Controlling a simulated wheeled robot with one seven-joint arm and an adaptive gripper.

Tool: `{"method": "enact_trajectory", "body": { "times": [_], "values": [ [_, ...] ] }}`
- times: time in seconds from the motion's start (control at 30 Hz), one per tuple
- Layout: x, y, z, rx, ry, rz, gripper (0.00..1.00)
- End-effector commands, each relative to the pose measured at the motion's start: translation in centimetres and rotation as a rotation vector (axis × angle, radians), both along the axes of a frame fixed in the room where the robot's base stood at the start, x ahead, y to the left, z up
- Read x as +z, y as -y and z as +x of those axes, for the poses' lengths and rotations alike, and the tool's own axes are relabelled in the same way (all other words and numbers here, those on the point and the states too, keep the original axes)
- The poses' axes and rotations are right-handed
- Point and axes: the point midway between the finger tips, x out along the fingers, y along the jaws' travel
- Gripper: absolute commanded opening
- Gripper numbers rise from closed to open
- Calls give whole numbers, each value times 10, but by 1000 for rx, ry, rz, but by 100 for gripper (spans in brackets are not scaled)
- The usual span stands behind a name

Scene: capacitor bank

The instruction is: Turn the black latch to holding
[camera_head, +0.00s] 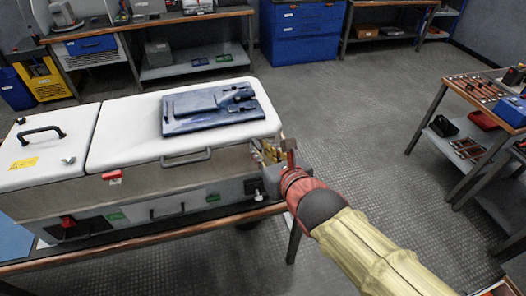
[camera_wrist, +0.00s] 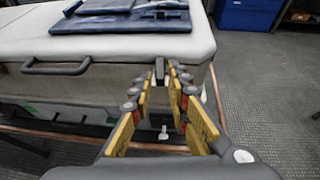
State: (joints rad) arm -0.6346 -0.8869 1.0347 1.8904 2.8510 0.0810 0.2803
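My gripper (camera_head: 268,152) is at the right front corner of the white-lidded cabinet (camera_head: 115,130). In the wrist view the gripper (camera_wrist: 160,75) has its yellow-padded fingers apart, pointing at the cabinet's front edge near that corner. A small dark upright piece (camera_wrist: 160,68) shows between the fingertips; it may be the black latch, but I cannot tell, nor whether the fingers touch it. A small pale lever (camera_wrist: 163,132) shows lower on the cabinet front, seen between the fingers. My gripper and wrist hide part of the cabinet's right end in the head view.
A dark blue case (camera_head: 212,106) lies on the lid. A grey bar handle (camera_head: 187,158) sticks out in front, left of my gripper. A red knob (camera_head: 68,221) is on the lower front. A tool table (camera_head: 480,95) stands at right; the floor (camera_head: 365,150) between is clear.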

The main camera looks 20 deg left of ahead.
Motion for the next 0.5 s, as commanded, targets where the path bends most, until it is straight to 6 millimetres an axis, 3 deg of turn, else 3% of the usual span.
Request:
{"method": "enact_trajectory", "body": {
  "times": [0.27,0.5],
  "values": [
    [4,6,-7,1,1,-1,17],
    [17,25,-32,-1,-1,-1,17]
  ]
}}
